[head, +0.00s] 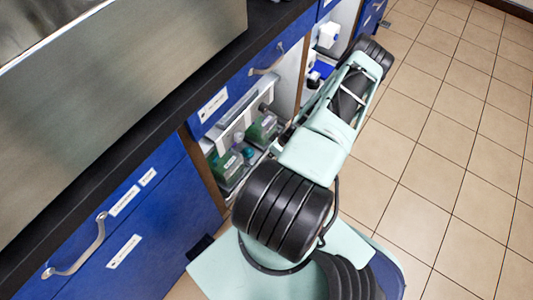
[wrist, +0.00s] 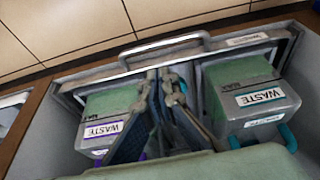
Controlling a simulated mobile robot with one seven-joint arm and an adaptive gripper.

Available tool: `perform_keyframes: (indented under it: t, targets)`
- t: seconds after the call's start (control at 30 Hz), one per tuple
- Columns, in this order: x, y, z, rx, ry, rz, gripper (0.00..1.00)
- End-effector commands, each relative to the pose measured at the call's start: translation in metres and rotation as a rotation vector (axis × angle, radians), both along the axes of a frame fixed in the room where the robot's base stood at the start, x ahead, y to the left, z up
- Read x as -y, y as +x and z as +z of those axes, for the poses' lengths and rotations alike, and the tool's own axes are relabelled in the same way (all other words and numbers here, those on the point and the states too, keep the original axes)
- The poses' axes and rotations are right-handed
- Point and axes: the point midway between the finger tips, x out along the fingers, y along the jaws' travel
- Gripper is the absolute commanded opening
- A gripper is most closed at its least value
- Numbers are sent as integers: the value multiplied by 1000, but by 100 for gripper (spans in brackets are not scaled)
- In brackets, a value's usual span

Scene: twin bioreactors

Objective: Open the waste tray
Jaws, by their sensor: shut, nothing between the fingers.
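The waste tray (wrist: 70,80) lies across the wrist view, with its metal handle (wrist: 165,43) on the tiled-floor side. A green waste container (wrist: 105,102) sits in it at left and another (wrist: 243,80) at right, both labelled WASTE. My gripper (wrist: 161,78) is shut and empty, reaching between the containers with its fingertips near the front rim below the handle. I cannot tell whether they touch the rim. In the head view, the waste containers (head: 263,130) show in a cabinet opening beside my arm, which hides the fingers and part of the tray.
A blue drawer with a handle (head: 267,68) is above the opening. Blue cabinet fronts (head: 125,225) stand at left under the dark counter edge (head: 160,115). A white object (head: 328,35) is in the farther opening. The tiled floor (head: 450,130) at right is clear.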

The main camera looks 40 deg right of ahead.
Motion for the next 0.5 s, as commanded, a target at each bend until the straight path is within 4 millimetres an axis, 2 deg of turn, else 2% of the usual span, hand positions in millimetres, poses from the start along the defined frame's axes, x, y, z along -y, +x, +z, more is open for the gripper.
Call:
perform_keyframes:
  t: [0.03,0.2,0.4,0.5]
  targets:
    - [-2,3,-13,0,2,0,0]
    - [-4,14,-44,0,1,-1,0]
    - [-6,24,-70,0,2,0,0]
    - [-6,27,-76,0,1,-1,0]
